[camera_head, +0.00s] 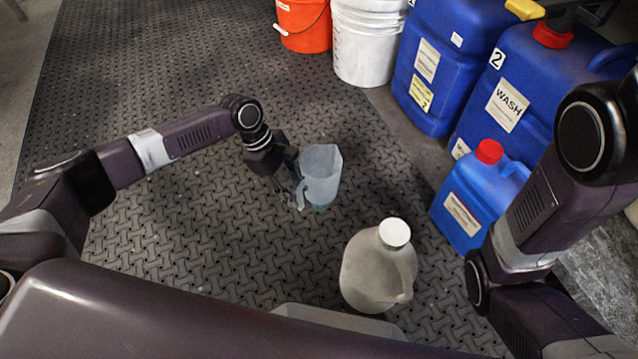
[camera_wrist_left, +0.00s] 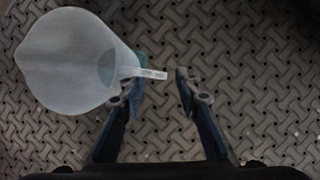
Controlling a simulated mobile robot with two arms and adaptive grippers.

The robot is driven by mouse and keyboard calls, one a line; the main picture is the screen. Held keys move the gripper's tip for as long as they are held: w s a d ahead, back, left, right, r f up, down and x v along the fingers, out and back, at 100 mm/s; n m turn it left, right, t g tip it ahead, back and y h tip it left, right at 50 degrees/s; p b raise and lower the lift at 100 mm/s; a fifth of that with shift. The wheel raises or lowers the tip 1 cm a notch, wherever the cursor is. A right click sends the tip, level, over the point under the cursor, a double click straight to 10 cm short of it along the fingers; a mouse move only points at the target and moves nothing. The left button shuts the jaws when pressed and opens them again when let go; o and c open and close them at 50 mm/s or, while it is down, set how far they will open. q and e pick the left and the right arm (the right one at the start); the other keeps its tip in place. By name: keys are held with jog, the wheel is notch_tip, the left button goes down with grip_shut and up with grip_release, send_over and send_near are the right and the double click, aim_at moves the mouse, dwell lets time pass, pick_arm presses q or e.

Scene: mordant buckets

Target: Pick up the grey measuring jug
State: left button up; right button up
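The grey measuring jug (camera_head: 321,172) is translucent and stands in the middle of the mat, with its handle toward the lower left. My left gripper (camera_head: 297,196) is at its left side, by the handle. In the left wrist view the jug (camera_wrist_left: 65,60) lies at upper left, and its handle reaches toward the space between the fingertips of my open left gripper (camera_wrist_left: 155,88). I cannot tell whether the left finger touches the jug. A teal patch shows at the jug's base, partly behind that finger. My right gripper is out of view.
A whitish capped jug (camera_head: 375,270) stands on the mat at lower right of the measuring jug. A small blue canister (camera_head: 470,208), big blue drums (camera_head: 512,85), white buckets (camera_head: 366,45) and an orange bucket (camera_head: 304,24) line the right and back. The patterned mat (camera_head: 160,95) is clear at left.

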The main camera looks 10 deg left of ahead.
aim_at(301, 199)
pick_arm(q)
jog(key=b+x, duration=0.2)
jog(key=x, duration=0.1)
jog(key=shift+d+f, duration=0.1)
jog(key=shift+f, duration=0.25)
grip_shut()
jog(key=shift+r, duration=0.1)
